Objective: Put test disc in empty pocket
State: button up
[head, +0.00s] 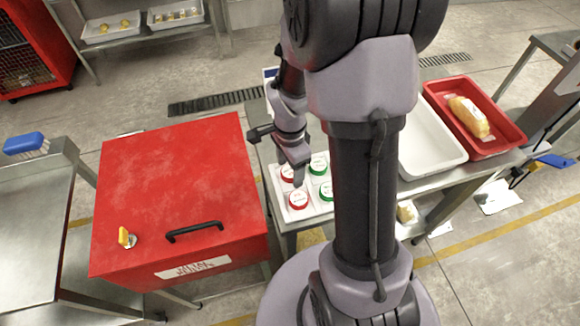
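A white tray (299,214) with pockets lies on the bench left of my arm. In it show two red-rimmed discs with white tops, a near one (299,200) and a far one (287,174). Two green-rimmed discs with white tops, a far one (318,166) and a near one (327,191), sit to their right. My gripper (299,180) points down over the tray's left side, close to the red discs. Its fingers are too small and edge-on to tell their opening or whether they hold anything. My arm hides the tray's right part; I see no empty pocket.
A red box (180,190) with a black handle stands left of the bench. A white bin (428,145) and a red bin (505,143) holding a wrapped loaf (469,117) stand right of my arm. A metal table (30,235) is at far left.

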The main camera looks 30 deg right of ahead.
aim_at(290, 171)
notch_tip(290, 171, up, 12)
jog(key=p, duration=0.5)
jog(key=s+a+r+n+t+y, duration=0.1)
jog(key=s+a+r+n+t, duration=0.2)
jog(key=s+a+r+n, duration=0.2)
jog(key=s+a+r+n+t+y, duration=0.1)
jog(key=s+a+r+n+t, duration=0.1)
jog(key=s+a+r+n, duration=0.4)
jog(key=a+r+n, duration=0.3)
jog(key=r, duration=0.2)
jog(key=shift+s+a+t, duration=0.15)
jog(key=shift+a+t, duration=0.25)
